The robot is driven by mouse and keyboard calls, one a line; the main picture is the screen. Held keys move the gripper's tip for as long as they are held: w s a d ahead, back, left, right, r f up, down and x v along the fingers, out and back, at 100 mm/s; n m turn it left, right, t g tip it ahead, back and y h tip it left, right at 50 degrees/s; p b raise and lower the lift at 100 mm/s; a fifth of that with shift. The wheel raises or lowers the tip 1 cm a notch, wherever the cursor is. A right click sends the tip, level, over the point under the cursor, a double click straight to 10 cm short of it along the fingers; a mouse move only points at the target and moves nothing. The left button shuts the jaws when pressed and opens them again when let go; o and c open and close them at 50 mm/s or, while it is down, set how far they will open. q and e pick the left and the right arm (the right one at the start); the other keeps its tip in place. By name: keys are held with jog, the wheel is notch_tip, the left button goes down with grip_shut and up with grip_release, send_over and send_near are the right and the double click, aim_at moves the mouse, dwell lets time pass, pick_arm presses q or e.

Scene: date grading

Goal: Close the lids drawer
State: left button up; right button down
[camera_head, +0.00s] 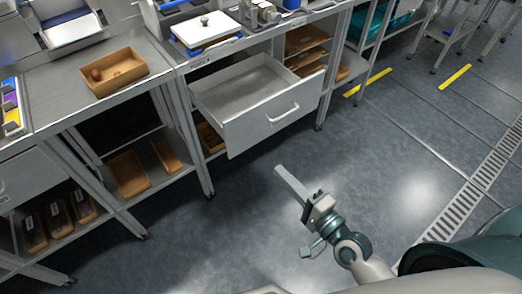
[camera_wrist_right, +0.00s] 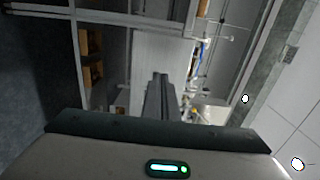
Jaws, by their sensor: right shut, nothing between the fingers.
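The lids drawer (camera_head: 275,127) stands pulled out from the steel bench in the head view. It is a grey metal drawer with a bar handle (camera_head: 283,113) on its front, and the part of its inside that shows looks empty. My right gripper (camera_head: 281,172) is shut and empty, in front of the drawer and apart from it, below the handle in the picture. In the right wrist view my right gripper (camera_wrist_right: 161,80) shows its fingers together, pointing at a pale panel (camera_wrist_right: 160,52) that looks like part of the drawer. My left gripper is not in view.
A wooden tray (camera_head: 108,84) with a brown date-like thing sits on the left bench. A white-lidded box (camera_head: 208,30) stands above the drawer. Shelves below hold several wooden trays. The floor (camera_head: 235,210) between my right arm and the benches is clear.

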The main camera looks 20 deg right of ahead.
jog(key=p, duration=0.2)
send_near(245, 134)
jog(key=x, duration=0.5)
jog(key=shift+w+f, duration=0.1)
jog(key=shift+w, duration=0.15)
jog(key=shift+w+a, duration=0.2)
jog(key=shift+w, duration=0.25)
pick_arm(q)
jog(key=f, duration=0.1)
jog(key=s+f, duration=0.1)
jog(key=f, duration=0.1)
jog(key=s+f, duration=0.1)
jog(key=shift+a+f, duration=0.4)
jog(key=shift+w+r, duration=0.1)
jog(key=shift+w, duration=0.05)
pick_arm(e)
jog(key=shift+w, duration=0.1)
